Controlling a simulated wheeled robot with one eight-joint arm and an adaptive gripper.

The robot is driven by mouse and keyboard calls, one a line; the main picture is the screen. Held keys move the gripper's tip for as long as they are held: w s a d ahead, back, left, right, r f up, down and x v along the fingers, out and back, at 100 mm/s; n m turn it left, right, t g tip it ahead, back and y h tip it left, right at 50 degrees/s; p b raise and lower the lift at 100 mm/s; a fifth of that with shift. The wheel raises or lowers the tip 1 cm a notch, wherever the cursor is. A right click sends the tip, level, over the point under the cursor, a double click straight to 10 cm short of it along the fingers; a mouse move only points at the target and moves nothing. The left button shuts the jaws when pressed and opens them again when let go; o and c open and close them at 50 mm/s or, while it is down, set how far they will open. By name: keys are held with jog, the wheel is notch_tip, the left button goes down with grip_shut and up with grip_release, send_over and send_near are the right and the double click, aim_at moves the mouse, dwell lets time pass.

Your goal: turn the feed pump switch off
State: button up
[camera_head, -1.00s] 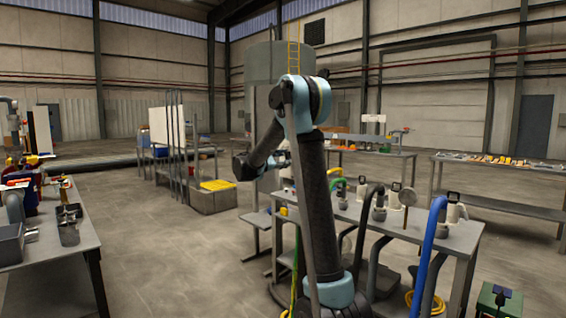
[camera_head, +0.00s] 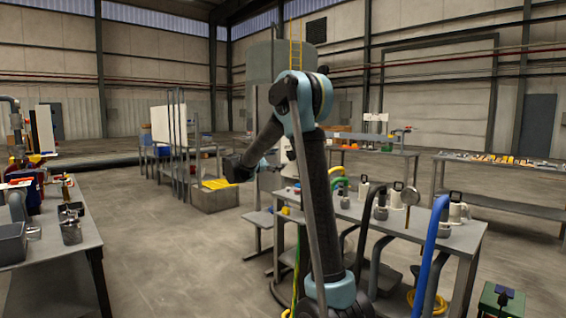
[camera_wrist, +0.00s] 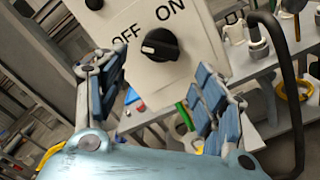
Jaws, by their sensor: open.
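The feed pump switch is a black rotary knob (camera_wrist: 160,45) on a pale box (camera_wrist: 200,35), seen close in the wrist view. OFF is printed left of the knob and ON above it. A pale mark shows on the knob's left side; which label it selects is hard to tell. My gripper (camera_wrist: 155,72) is open, its blue-padded fingers on either side below the knob, with nothing between them. The knob appears ahead of the fingertips, apart from them. In the head view my gripper (camera_head: 272,165) is small, beside a pale shape behind my arm.
A grey table (camera_head: 400,225) with jugs and hoses stands right of my arm. In the wrist view a thick black cable (camera_wrist: 285,70) hangs at the right of the box. A workbench (camera_head: 75,245) stands at the left. Open floor lies between.

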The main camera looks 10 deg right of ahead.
jog(key=v, duration=0.6)
jog(key=shift+s, duration=0.1)
jog(key=s+d+f+m+g+y, duration=0.25)
jog(key=s+d+f, duration=0.2)
jog(key=s, duration=0.35)
jog(key=s+d+f+m+g+y, duration=0.1)
jog(key=s+d+f+m+g, duration=0.15)
jog(key=s+d, duration=0.45)
jog(key=s+d+f+m+g+y, duration=0.1)
jog(key=s+d+f+m+y, duration=0.25)
jog(key=s, duration=0.55)
jog(key=s+a+f+m+g+y, duration=0.1)
jog(key=s+a+f+m+y, duration=0.1)
jog(key=s+f, duration=0.7)
jog(key=s+a+f+m+g+y, duration=0.1)
jog(key=s+a+f+m+y, duration=0.2)
jog(key=s+f, duration=0.7)
jog(key=s+m+y, duration=0.2)
jog(key=s, duration=0.4)
jog(key=shift+s+a+m+y, duration=0.25)
jog(key=shift+s+m+y, duration=0.05)
jog(key=shift+m, duration=0.05)
jog(key=shift+c, duration=0.5)
